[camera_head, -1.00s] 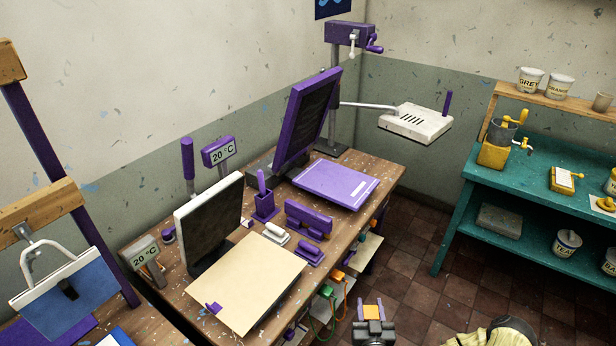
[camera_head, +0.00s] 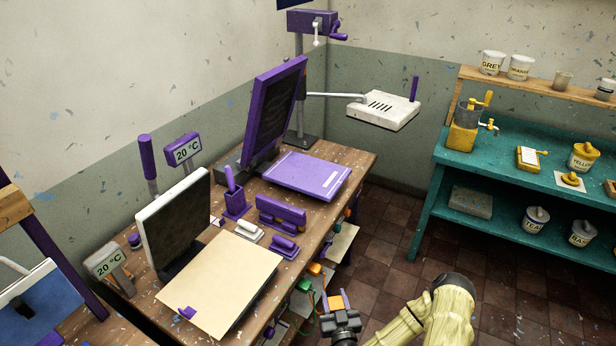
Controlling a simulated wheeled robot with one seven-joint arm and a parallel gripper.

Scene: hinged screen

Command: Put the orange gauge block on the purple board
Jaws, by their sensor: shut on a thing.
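My gripper (camera_head: 337,301) is at the bottom of the head view, in front of the workbench's right side. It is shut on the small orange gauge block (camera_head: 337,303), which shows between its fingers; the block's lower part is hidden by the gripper. The purple board (camera_head: 308,176) lies flat toward the far end of the workbench, in front of a dark purple-framed screen (camera_head: 270,112). Its top looks bare. My gripper is apart from it, nearer the camera and lower in the picture.
The workbench (camera_head: 345,158) also bears a purple pen pot (camera_head: 235,204), purple holders (camera_head: 282,213), a second screen (camera_head: 175,222) and a cream sheet (camera_head: 222,283). A white tray on an arm (camera_head: 383,111) overhangs the far end. Tiled floor separates a teal shelf (camera_head: 520,170).

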